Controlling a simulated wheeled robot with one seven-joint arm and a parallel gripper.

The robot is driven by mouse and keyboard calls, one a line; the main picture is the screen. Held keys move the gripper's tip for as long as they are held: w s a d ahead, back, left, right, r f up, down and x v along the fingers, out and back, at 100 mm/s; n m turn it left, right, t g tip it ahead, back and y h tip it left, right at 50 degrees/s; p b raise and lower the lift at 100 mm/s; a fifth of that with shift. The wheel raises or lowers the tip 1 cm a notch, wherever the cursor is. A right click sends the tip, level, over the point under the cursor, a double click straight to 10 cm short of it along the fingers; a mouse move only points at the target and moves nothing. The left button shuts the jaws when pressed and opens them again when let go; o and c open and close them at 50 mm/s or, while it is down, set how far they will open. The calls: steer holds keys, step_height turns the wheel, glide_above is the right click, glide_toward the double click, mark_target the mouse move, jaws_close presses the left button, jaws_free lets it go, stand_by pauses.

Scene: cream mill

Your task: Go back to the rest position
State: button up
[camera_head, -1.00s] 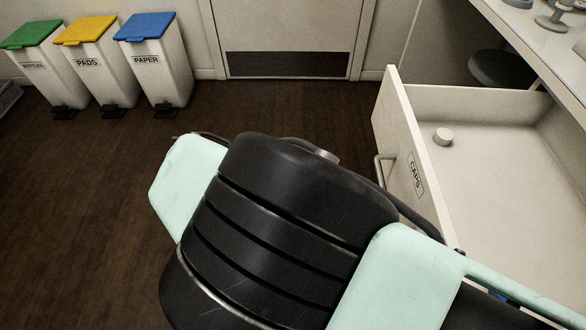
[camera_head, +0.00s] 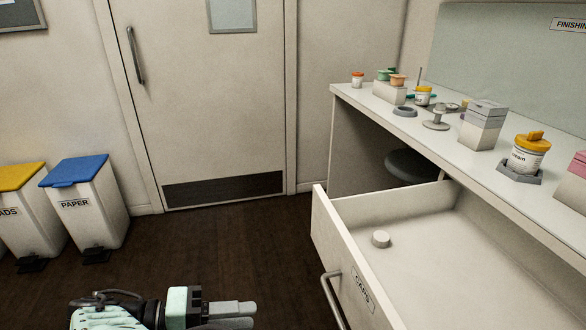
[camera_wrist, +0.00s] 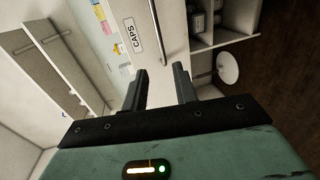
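My gripper (camera_head: 232,313) shows at the bottom of the head view, left of the open drawer and apart from it. In the wrist view my gripper (camera_wrist: 160,88) has its two fingers apart, with nothing between them. The drawer's CAPS label (camera_wrist: 132,36) also shows in the wrist view, beyond the fingers.
The desk (camera_head: 450,150) carries jars, small boxes and a stand. A dark stool (camera_head: 412,165) is under it. A blue-lidded PAPER bin (camera_head: 85,205) and a yellow-lidded bin (camera_head: 22,215) stand at the left. Dark floor (camera_head: 200,250) is clear before the door (camera_head: 205,100).

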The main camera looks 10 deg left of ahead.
steer(key=w+d+r+n+g+y+p, duration=0.2)
steer(key=w+d+r+g+y+p, duration=0.2)
steer(key=d+r+g+y, duration=0.6)
steer(key=s+d+r+t+y+p, duration=0.2)
steer(key=s+d+r, duration=0.3)
steer(key=d, duration=0.3)
steer(key=s+d+r+n+t+y+p, duration=0.1)
steer(key=s+d+r+t+y+p, duration=0.1)
steer(key=s+d+r, duration=0.3)
steer(key=s+d+y+p, duration=0.1)
steer(key=d, duration=0.2)
steer(key=shift+d+r+n+t+p, duration=0.3)
steer(key=shift+r+p, duration=0.05)
steer(key=shift+r, duration=0.05)
